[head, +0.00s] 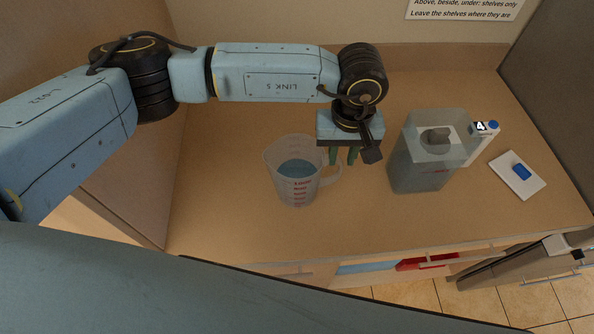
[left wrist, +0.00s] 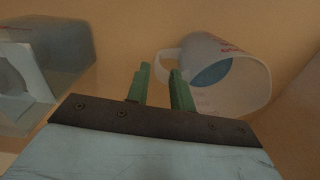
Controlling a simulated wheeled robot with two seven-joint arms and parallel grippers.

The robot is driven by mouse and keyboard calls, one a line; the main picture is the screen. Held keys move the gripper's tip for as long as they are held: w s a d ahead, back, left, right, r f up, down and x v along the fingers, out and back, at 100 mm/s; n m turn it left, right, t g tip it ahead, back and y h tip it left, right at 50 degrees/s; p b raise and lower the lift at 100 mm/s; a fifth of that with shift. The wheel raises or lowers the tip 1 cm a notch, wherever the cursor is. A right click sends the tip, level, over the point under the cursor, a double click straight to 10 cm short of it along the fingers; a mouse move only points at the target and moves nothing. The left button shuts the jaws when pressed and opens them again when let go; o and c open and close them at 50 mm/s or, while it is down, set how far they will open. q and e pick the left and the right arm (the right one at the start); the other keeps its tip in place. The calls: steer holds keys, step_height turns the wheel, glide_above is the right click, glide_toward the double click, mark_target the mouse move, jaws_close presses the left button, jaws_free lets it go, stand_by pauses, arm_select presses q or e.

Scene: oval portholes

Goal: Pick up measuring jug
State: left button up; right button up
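The measuring jug (head: 297,180) is clear with red markings and holds blue liquid. It stands upright on the wooden counter, left of the middle, with its handle (head: 330,176) pointing right. It also shows in the left wrist view (left wrist: 228,78), with the handle toward the fingers. My left gripper (head: 343,157) points down just right of and above the handle. Its two green fingers (left wrist: 161,86) are apart with nothing between them. They look close to the handle, but I cannot tell whether they touch it. My right gripper is not in view.
A grey translucent container (head: 427,165) with a dark lump inside stands right of my left gripper. A tag marked 4 (head: 485,128) is beside it. A wall rises on the left.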

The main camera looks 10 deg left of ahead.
mark_target(341, 162)
arm_select(q)
steer(key=shift+w+f+p, duration=0.15)
steer(key=shift+f+p, duration=0.2)
steer(key=shift+f, duration=0.85)
steer(key=shift+w+f+p, duration=0.15)
steer(key=shift+f+p, duration=0.15)
steer(key=shift+f, duration=0.85)
jaws_close()
